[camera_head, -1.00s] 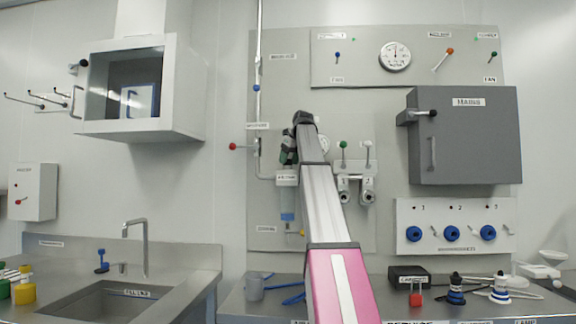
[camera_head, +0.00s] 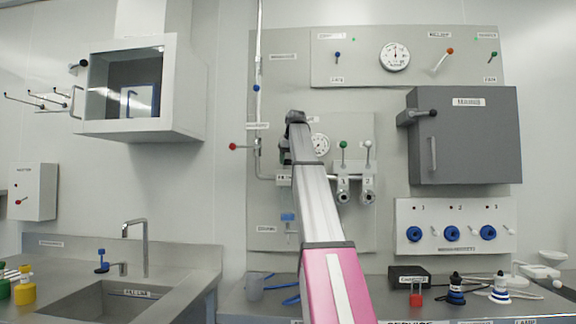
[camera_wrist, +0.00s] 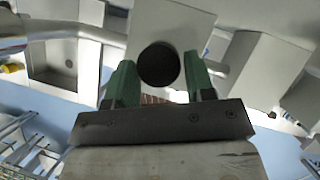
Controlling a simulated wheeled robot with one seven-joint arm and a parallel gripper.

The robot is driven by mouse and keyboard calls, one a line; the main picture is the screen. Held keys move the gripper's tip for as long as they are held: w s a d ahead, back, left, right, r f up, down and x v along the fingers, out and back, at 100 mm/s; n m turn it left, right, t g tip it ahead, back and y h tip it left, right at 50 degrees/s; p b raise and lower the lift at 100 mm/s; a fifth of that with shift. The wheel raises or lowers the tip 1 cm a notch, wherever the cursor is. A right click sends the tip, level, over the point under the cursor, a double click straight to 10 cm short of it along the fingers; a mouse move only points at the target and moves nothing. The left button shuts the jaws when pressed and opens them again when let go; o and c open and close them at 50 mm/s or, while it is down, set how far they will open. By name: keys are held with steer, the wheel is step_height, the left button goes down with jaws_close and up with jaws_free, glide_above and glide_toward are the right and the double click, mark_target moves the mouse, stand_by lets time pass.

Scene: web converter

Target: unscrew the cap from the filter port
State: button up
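In the wrist view a round black disc, which looks like the cap (camera_wrist: 158,64), faces me on a pale square block (camera_wrist: 185,22). My gripper (camera_wrist: 160,75) has its two green fingers apart, one on each side of the disc. The gaps are very thin, and I cannot tell whether the fingers touch it. In the head view my gripper (camera_head: 284,155) is at the wall panel near the filter label (camera_head: 284,180), largely hidden behind my arm. A blue piece (camera_head: 288,217) shows below that label. The cap is hidden in the head view.
A gauge (camera_head: 320,144) and two small valves (camera_head: 355,147) are close to the right of my arm. A red-knobbed lever (camera_head: 234,146) sticks out at the left. A grey cabinet (camera_head: 463,135) stands further right. A counter with a sink (camera_head: 103,298) is below.

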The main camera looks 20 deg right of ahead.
steer(key=c, duration=0.6)
steer(key=n+y, duration=0.2)
steer(key=n, duration=0.2)
steer(key=shift+d, duration=0.2)
steer(key=shift+c, duration=0.2)
steer(key=shift+w+d+n+g+y, duration=0.15)
steer(key=shift+n+g+y, duration=0.25)
steer(key=shift+n, duration=0.5)
steer(key=shift+n+g+y, duration=0.4)
steer(key=shift+n+y, duration=0.1)
steer(key=shift+n, duration=0.7)
steer(key=o, duration=1)
